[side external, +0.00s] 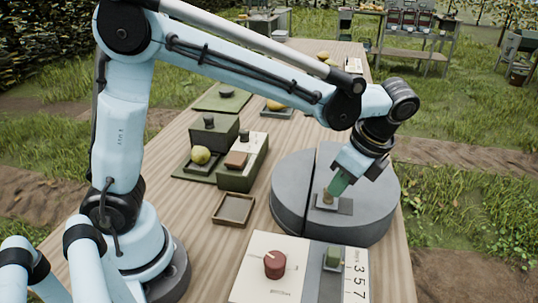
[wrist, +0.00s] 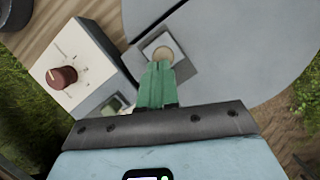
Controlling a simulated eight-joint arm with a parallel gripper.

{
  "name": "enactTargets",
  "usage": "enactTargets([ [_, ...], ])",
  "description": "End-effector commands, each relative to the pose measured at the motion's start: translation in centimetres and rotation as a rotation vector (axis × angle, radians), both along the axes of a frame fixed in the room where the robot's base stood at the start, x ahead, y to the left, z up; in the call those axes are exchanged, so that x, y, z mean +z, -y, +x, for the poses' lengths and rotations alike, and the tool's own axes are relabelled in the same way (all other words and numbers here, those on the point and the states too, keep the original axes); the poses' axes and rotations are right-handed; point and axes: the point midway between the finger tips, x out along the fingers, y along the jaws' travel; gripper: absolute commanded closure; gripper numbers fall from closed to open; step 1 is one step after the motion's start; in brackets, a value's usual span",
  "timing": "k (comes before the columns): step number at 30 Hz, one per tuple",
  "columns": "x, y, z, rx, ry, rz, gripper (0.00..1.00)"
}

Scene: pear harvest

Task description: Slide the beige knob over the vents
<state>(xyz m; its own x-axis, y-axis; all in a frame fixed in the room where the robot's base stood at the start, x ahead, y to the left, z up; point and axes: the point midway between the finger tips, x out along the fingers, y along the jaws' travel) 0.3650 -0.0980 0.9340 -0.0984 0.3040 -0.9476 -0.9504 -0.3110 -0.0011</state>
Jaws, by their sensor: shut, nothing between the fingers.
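The beige knob (side external: 328,197) stands on a small light plate on top of the round grey drum (side external: 290,205). It also shows in the wrist view (wrist: 163,53), inside a pale square with a grey strip (wrist: 184,68) beside it. My gripper (side external: 335,188) has green fingers pointing down at the knob. In the wrist view the fingers (wrist: 159,68) are shut together, with their tips right at the knob's near side. I cannot tell whether they touch it. The knob is not between them. I cannot make out the vents.
A white panel with a red dial (side external: 275,264) and a green switch (side external: 333,257) stands in front of the drum. An empty brown tray (side external: 233,208) and green boxes (side external: 242,178) lie to the left. Bare wooden table (side external: 205,245) lies between the tray and my base.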

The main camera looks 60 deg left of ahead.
Motion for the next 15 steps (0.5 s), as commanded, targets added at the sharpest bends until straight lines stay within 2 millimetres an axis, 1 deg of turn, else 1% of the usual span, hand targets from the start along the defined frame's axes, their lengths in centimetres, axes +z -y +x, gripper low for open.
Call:
enactTargets([
  [5, 0.2, 2.1, 0.6, -0.005, 0.000, -0.002, 1.00],
  [8, 0.6, 4.1, 1.3, -0.006, -0.001, 0.000, 1.00],
  [9, 1.5, 4.0, 1.3, -0.002, -0.001, 0.000, 1.00],
  [15, 4.8, 5.0, 1.6, -0.002, -0.002, 0.000, 1.00],
])
